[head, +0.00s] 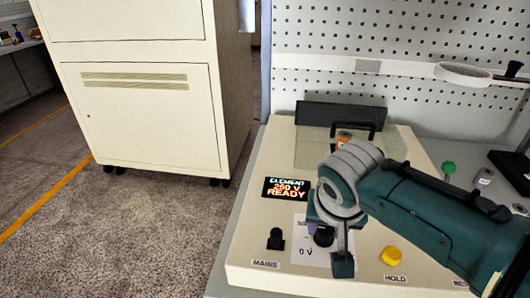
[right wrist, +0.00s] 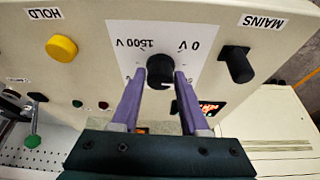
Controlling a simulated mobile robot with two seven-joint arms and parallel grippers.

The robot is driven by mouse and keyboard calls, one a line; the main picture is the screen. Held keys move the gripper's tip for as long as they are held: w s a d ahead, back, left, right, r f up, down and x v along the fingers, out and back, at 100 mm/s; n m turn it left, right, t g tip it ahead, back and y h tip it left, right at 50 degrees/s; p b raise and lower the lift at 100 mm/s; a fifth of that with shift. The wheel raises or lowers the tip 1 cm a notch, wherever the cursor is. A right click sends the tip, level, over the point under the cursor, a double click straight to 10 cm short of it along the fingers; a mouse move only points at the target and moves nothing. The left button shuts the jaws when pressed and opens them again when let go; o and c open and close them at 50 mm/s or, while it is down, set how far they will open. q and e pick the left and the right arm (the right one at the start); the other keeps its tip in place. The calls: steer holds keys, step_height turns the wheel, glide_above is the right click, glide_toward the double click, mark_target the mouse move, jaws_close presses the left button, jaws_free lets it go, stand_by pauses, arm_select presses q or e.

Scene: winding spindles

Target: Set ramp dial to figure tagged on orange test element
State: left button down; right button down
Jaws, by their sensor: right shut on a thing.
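The ramp dial is a black knob (right wrist: 160,70) on a white plate marked 0 V and 1500 V, seen upside down in the right wrist view. My right gripper (right wrist: 162,75) has its purple fingers shut on its two sides. A small pale mark shows at the knob's near edge. In the head view the dial (head: 323,237) is partly hidden by my right gripper (head: 324,231). An orange test element (head: 344,139) sits at the back of the console; its tag is too small to read. A display (head: 286,189) reads ELEMENT, 250 V, READY. My left gripper is out of view.
The cream console (head: 255,245) carries a black MAINS switch (head: 275,239) left of the dial and a yellow HOLD button (head: 391,256) right of it. A green knob (head: 449,167) stands farther right. A pegboard (head: 400,35) rises behind; a cream cabinet (head: 150,115) stands left.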

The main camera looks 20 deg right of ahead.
steer(key=m, duration=0.1)
steer(key=m+g+h+b, duration=0.1)
steer(key=m, duration=0.1)
steer(key=shift+w+a+f+m, duration=0.15)
steer(key=shift+m, duration=0.15)
steer(key=m+g+b, duration=0.1)
steer(key=m+b, duration=0.1)
steer(key=m, duration=0.1)
steer(key=shift+m+h, duration=0.3)
steer(key=shift+m+b, duration=0.3)
steer(key=shift+b, duration=0.15)
steer(key=shift+m+g, duration=0.3)
steer(key=shift+c, duration=2.1)
jaws_free()
steer(key=shift+w+r, duration=0.1)
steer(key=shift+r, duration=0.15)
